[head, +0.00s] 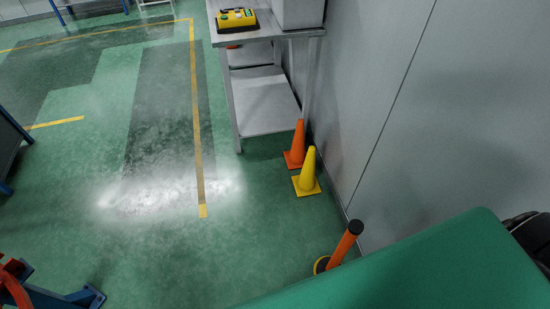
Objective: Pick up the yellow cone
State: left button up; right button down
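The yellow cone (307,173) stands upright on the green floor in the head view, right of centre, close to the grey wall. An orange cone (296,147) stands just behind it and slightly to its left; their bases are very close, and I cannot tell if they touch. Neither of my grippers is in view, and nothing is holding the cone.
A grey metal table (265,100) with a yellow device (236,18) on top stands behind the cones. An orange post (345,244) stands nearer, by the wall (430,120). A large green surface (430,270) fills the lower right. The floor (230,250) left of the cones is clear.

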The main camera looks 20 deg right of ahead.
aim_at(306, 184)
jog(key=i+j+z, duration=0.1)
jog(key=i+z, duration=0.15)
jog(key=i, duration=0.25)
jog(key=i+j+z, duration=0.25)
jog(key=i, duration=0.2)
jog(key=i+j+z, duration=0.3)
jog(key=i, duration=0.2)
jog(key=l, duration=0.1)
